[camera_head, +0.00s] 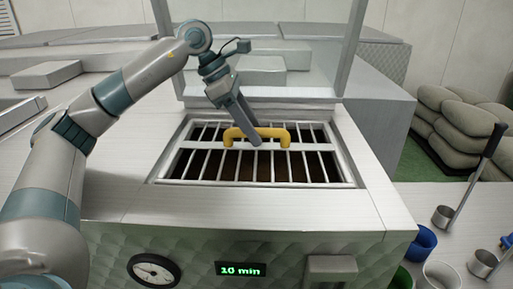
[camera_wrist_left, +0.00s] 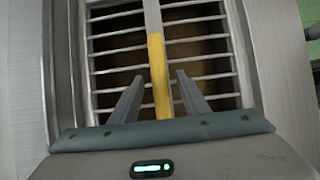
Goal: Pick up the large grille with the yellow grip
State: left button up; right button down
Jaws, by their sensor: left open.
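The large grille (camera_head: 213,168) lies flat over the dark opening in the top of the metal machine. Its yellow grip (camera_head: 283,133) stands up from the crossbar at the middle. My left gripper (camera_head: 256,141) comes down from above at the grip. In the left wrist view, the two fingers of my left gripper (camera_wrist_left: 158,88) are apart, with the yellow grip (camera_wrist_left: 157,70) running between them and the grille bars (camera_wrist_left: 119,41) below. I see a gap on both sides of the grip. My right gripper is in neither view.
A raised clear lid frame (camera_head: 262,100) stands behind the opening. The machine front carries a dial (camera_head: 154,270) and a display (camera_head: 240,270). Blue cup (camera_head: 421,243), ladle (camera_head: 470,180) and other vessels stand at the right. Sacks (camera_head: 462,125) are stacked behind them.

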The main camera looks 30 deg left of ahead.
pick_arm(q)
jog(key=shift+f, duration=0.25)
dwell(0.4)
grip_shut()
dwell(1.3)
jog(key=shift+r, duration=0.1)
